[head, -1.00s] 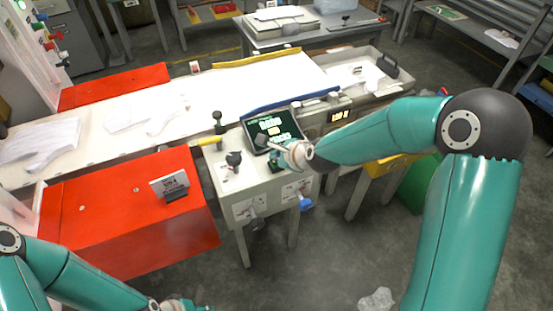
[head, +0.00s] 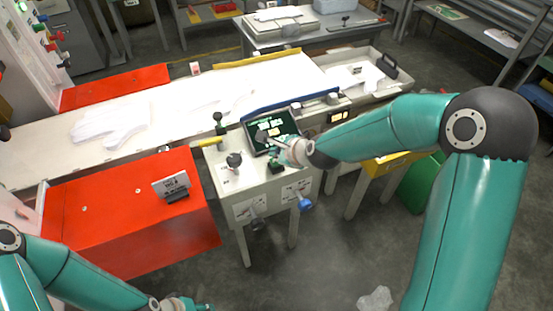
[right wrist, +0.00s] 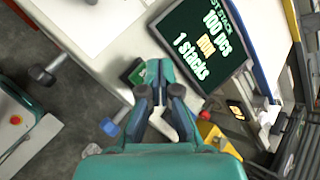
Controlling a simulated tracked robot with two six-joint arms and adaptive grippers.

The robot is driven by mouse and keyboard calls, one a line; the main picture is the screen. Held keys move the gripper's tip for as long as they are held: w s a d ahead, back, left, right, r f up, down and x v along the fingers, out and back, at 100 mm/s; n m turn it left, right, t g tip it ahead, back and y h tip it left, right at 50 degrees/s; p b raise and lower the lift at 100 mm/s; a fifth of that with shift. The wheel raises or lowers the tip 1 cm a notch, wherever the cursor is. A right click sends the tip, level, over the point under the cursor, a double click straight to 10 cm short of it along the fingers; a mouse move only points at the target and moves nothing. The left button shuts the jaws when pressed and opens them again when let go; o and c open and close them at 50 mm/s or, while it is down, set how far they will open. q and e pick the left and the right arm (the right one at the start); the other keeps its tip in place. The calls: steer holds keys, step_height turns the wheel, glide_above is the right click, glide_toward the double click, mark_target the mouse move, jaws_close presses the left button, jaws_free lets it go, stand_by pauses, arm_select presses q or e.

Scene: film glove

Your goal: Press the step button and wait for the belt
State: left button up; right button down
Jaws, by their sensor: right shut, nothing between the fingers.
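A small dark box with a green top, seemingly the step button (right wrist: 136,72), sits on the white control stand (head: 232,180); it also shows in the head view (head: 277,165). My right gripper (right wrist: 157,72) is shut and empty, its fingertips right beside the green top; I cannot tell whether they touch it. The dark screen (right wrist: 207,42) behind shows "100 pcs", "RUN" and "1 stacks". The white belt (head: 180,95) carries pale gloves (head: 112,124) on its left half. My left gripper (head: 185,303) is low at the bottom edge, its fingers unclear.
Black knobs (head: 234,160) stand on the stand's top, and a blue knob (head: 304,204) is on its front. A red cover (head: 120,225) with a small sign (head: 172,187) lies left of the stand. A yellow bin stand (head: 385,168) is right.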

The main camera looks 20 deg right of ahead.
steer(key=shift+r+p, duration=2.05)
steer(key=shift+r, duration=0.5)
steer(key=shift+f, duration=0.15)
steer(key=s+a+f+n+g, duration=0.1)
steer(key=s+f+n+g, duration=0.1)
steer(key=s+f+n, duration=0.4)
steer(key=s+a+f+n+g, duration=0.1)
steer(key=s+f+n+g, duration=0.15)
steer(key=f, duration=0.55)
steer(key=s+a+f+n+g, duration=0.1)
steer(key=s+f+n, duration=0.2)
steer(key=s, duration=0.3)
steer(key=s+a+f+n+g+y, duration=0.1)
steer(key=s+f+n, duration=0.3)
steer(key=s+n, duration=0.2)
steer(key=s+a+f+n+g, duration=0.1)
steer(key=s+a+f+n, duration=0.1)
steer(key=s, duration=0.4)
steer(key=shift+s+f+n+g, duration=0.35)
steer(key=shift+f+n, duration=0.3)
steer(key=shift+n, duration=0.5)
